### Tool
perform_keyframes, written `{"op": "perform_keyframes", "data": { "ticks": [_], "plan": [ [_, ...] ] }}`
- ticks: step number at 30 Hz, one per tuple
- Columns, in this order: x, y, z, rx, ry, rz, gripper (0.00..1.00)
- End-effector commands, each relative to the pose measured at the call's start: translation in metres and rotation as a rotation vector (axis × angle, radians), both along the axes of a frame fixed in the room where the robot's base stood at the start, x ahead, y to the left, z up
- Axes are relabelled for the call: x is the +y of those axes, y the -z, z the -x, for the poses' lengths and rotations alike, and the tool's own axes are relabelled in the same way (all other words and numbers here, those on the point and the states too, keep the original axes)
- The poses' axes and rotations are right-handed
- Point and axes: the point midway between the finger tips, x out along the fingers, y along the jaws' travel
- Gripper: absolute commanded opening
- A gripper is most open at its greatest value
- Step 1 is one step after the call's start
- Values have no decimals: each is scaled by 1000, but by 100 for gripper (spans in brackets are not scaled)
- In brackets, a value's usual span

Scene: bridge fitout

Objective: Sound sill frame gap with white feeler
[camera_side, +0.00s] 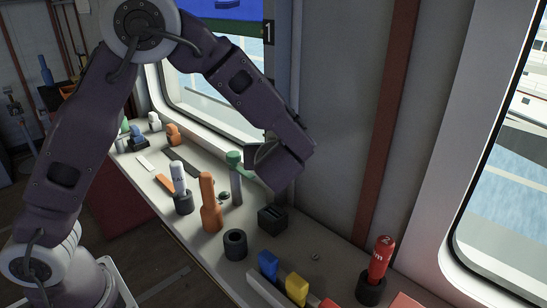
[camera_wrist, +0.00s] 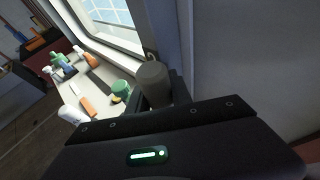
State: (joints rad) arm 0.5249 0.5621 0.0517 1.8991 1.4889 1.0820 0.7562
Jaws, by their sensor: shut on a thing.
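My gripper (camera_side: 263,156) is by the window pillar at the back of the counter, with its fingertips poorly visible in the side view. In the wrist view, my gripper (camera_wrist: 160,88) is shut on a grey, round-topped thing (camera_wrist: 152,82), shaded between the dark jaws. I cannot tell whether this is the white feeler; its lower end is hidden. The white window frame (camera_side: 212,118) runs along the back of the counter, left of my gripper. It also shows in the wrist view (camera_wrist: 100,45). The gap itself cannot be made out.
A green-topped post (camera_side: 235,165) stands close left of my gripper. A white labelled tool (camera_side: 180,177) in a black cup, an orange bottle (camera_side: 209,205), a black ring (camera_side: 235,244) and a black block (camera_side: 272,218) stand on the counter. Blue (camera_side: 268,262) and yellow (camera_side: 296,287) handles stand in front.

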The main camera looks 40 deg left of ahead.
Motion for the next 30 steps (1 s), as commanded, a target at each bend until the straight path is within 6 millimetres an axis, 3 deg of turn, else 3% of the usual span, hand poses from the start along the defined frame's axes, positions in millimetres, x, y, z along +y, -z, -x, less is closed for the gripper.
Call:
{"op": "perform_keyframes", "data": {
  "ticks": [8,21,30],
  "plan": [
    [-1,4,0,1,4,0,0],
    [-1,59,1,2,5,-1,0],
    [-1,66,0,0,5,0,0]
  ]
}}
